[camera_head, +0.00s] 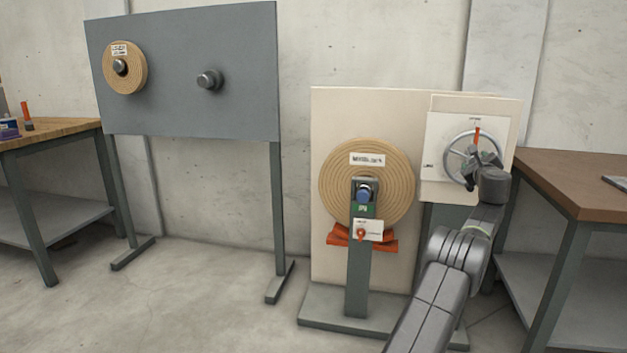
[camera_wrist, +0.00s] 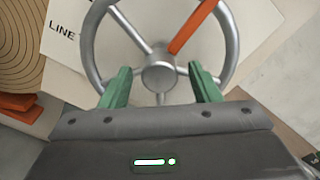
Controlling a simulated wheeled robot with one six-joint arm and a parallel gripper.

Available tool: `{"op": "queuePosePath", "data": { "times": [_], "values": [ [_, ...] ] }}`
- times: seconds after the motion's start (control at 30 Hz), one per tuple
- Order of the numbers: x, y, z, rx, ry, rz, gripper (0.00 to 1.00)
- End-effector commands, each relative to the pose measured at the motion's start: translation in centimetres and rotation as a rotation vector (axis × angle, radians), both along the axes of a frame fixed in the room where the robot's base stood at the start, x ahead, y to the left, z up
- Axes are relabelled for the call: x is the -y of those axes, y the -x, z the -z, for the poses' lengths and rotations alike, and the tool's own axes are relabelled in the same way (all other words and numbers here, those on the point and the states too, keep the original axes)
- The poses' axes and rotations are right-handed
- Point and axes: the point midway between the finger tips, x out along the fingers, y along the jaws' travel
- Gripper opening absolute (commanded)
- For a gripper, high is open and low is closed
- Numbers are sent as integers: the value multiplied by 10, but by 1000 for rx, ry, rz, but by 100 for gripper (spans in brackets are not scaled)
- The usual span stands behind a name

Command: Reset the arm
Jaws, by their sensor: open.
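My gripper (camera_wrist: 161,88) is open, its two green fingers apart on either side of the lower part of a grey handwheel (camera_wrist: 104,18). The wheel's hub shows between and beyond the fingers, and I cannot tell whether they touch the wheel. An orange spoke or marker (camera_wrist: 194,27) runs from the hub to the upper right in the wrist view. In the head view my arm reaches to the handwheel (camera_head: 449,151) on its white panel (camera_head: 437,130), and my wrist hides its lower right part. The orange mark points up there.
Left of the wheel, a wound tan spiral (camera_head: 339,187) sits on a beige board behind a grey post (camera_head: 359,275) with orange pieces. A grey stand (camera_head: 170,60) holds another coil (camera_head: 112,80) and a bare peg (camera_head: 209,80). Workbenches (camera_head: 580,180) stand at both sides.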

Motion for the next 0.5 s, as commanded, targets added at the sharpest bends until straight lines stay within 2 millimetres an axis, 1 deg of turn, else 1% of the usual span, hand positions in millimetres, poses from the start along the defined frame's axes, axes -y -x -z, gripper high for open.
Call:
{"op": "queuePosePath", "data": {
  "times": [0.1, 0.3, 0.5],
  "values": [
    [0, 0, -2, 32, -141, -1, 56],
    [0, 0, -1, 78, -335, -1, 56],
    [1, 0, 0, 102, -433, 0, 56]
  ]
}}
